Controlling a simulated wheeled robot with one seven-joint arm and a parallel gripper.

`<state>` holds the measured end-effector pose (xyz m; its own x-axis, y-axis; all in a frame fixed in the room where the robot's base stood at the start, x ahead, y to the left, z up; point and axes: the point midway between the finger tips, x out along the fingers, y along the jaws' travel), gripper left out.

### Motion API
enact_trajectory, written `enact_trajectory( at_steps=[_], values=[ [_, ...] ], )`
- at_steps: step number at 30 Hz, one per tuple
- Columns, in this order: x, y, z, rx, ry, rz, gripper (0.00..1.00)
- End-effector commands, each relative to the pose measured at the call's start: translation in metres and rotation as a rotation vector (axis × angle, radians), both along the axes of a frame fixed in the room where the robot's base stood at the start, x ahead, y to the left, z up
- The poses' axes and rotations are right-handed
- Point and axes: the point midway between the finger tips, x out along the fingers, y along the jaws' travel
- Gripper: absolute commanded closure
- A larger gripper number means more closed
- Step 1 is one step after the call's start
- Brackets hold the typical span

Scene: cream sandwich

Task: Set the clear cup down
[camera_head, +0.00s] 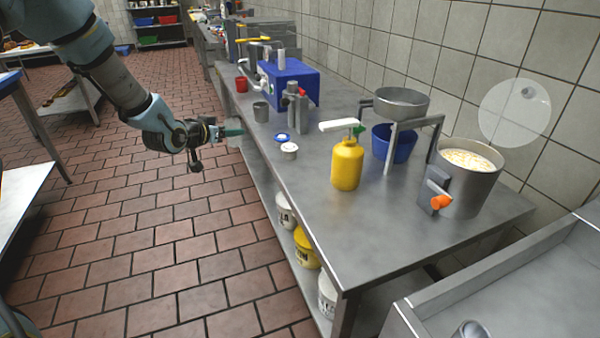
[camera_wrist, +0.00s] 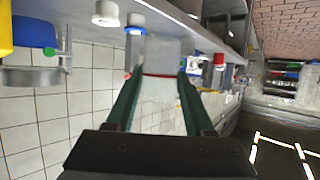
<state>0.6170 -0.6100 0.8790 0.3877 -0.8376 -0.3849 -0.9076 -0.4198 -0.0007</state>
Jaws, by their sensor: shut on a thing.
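My gripper (camera_wrist: 160,75) has its two green fingers closed around the clear cup (camera_wrist: 162,57), a pale see-through shape between the fingertips in the wrist view. In the head view my gripper (camera_head: 238,131) is at the left edge of the steel table (camera_head: 345,240), near table height. The cup is very faint there, and I cannot tell whether it touches the table.
Near the gripper are a white tub (camera_head: 289,151), a blue-topped item (camera_head: 282,138), a grey cup (camera_head: 261,112) and a red cup (camera_head: 242,85). A yellow pump bottle (camera_head: 347,165) stands further right. The table's front middle is clear.

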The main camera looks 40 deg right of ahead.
Motion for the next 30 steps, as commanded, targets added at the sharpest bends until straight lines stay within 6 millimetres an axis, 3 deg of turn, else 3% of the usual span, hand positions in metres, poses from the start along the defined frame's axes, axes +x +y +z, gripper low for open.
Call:
enact_trajectory(
  at_steps=[1,3,6,10,16,22,30],
  values=[
    [-0.021,-0.027,0.001,-0.003,-0.001,-0.071,1.0],
    [-0.047,-0.057,0.004,-0.003,-0.001,-0.157,1.0],
    [-0.081,-0.092,0.008,-0.003,0.001,-0.262,1.0],
    [-0.114,-0.122,0.012,-0.002,0.001,-0.357,1.0],
    [-0.135,-0.138,0.007,-0.001,0.005,-0.413,1.0],
    [-0.136,-0.139,-0.028,0.0,0.007,-0.415,1.0],
    [-0.136,-0.138,-0.057,0.001,0.006,-0.414,1.0]
  ],
)
